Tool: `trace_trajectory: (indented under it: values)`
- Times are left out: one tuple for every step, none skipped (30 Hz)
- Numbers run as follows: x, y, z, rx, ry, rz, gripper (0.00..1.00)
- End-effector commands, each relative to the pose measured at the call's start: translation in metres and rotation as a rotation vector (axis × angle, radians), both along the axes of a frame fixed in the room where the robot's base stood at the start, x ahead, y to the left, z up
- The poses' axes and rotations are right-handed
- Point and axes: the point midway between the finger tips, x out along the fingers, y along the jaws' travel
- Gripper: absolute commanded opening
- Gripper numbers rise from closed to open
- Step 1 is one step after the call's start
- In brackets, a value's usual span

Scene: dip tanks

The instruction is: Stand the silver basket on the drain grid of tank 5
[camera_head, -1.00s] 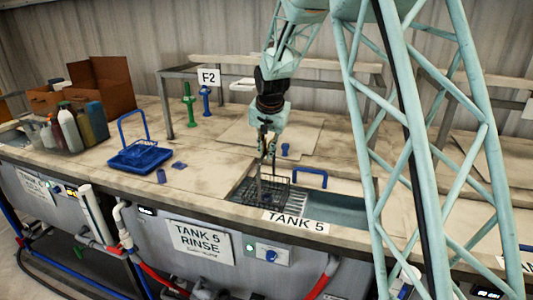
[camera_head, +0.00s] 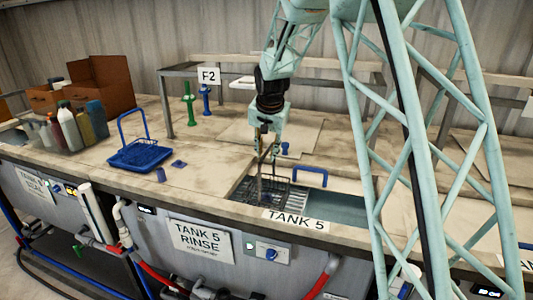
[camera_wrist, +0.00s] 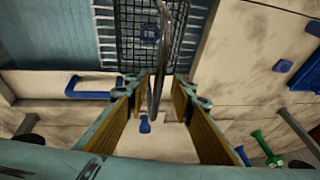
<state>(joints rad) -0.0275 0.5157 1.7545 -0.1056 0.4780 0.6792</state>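The silver basket (camera_head: 292,201), a dark wire mesh basket, sits in the left part of tank 5, at the slatted drain grid (camera_wrist: 215,47). The wrist view shows its mesh (camera_wrist: 128,50) and a blue part (camera_wrist: 150,33) inside it. Its tall handle rises between my fingers. My gripper (camera_head: 267,155) is above the basket. Its yellow-padded fingers (camera_wrist: 163,82) stand apart on either side of the handle, with gaps showing. The basket looks upright; its base contact is hidden. The tank 5 label (camera_head: 295,220) is on the front rim.
A blue basket (camera_head: 140,156) with a raised handle stands on the bench to the left. Green (camera_head: 189,103) and blue (camera_head: 206,100) stands are at the back. Bottles (camera_head: 70,128) fill the far left. Water (camera_head: 340,207) lies right of the basket.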

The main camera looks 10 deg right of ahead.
Motion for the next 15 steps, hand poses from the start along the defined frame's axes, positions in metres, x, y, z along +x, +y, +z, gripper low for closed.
trace_trajectory:
  values:
    - [0.000, 0.000, 0.000, 0.000, 0.000, 0.000, 0.22]
    - [0.000, 0.000, 0.000, 0.000, 0.000, 0.000, 0.22]
    - [-0.001, 0.000, -0.001, 0.000, 0.002, 0.000, 0.22]
    - [-0.001, 0.000, -0.001, 0.000, 0.002, 0.000, 0.22]
    - [-0.001, 0.000, -0.001, 0.000, 0.002, 0.000, 0.22]
    - [-0.001, 0.000, -0.001, 0.000, 0.002, 0.000, 0.22]
    - [-0.001, 0.000, 0.000, 0.000, 0.002, 0.000, 0.22]
    - [-0.001, 0.000, 0.000, 0.000, 0.001, 0.000, 0.22]
    - [-0.001, 0.000, 0.001, 0.000, 0.001, 0.000, 0.22]
    - [-0.002, 0.000, 0.002, 0.000, 0.001, 0.000, 0.22]
    - [-0.002, 0.000, 0.003, 0.000, 0.001, 0.000, 0.22]
    - [-0.003, 0.000, 0.005, 0.000, 0.001, 0.000, 0.22]
    - [-0.003, 0.000, 0.006, 0.001, 0.001, 0.000, 0.22]
    - [-0.004, 0.000, 0.008, 0.000, 0.000, 0.000, 0.22]
    - [-0.005, 0.001, 0.011, 0.000, 0.000, 0.000, 0.22]
